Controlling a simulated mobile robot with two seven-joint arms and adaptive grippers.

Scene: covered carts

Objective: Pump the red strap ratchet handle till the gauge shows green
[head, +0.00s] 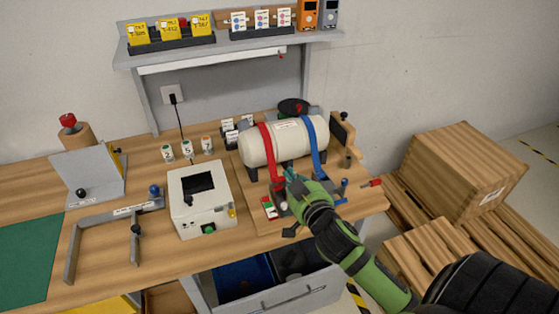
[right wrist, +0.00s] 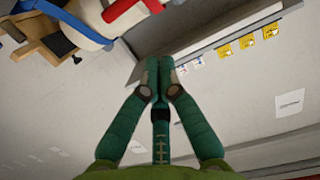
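A white tank (head: 262,146) lies on a wooden board on the bench, with a red strap (head: 268,150) and a blue strap (head: 311,142) over it. The red strap runs down to the ratchet area, mostly hidden by my right gripper (head: 289,174). A small block with red, white and green marks (head: 268,208) sits at the front left of the board; its reading is too small to tell. In the right wrist view the fingertips (right wrist: 159,68) meet with nothing seen between them, and the red strap (right wrist: 128,10) shows at the top. My left gripper is not in view.
A white box with a dark screen (head: 201,199) stands left of the board. A blue lever (head: 341,188) and a red-tipped piece (head: 371,183) are at the board's right. An open drawer (head: 285,300) is below. Wooden crates (head: 465,170) stand right.

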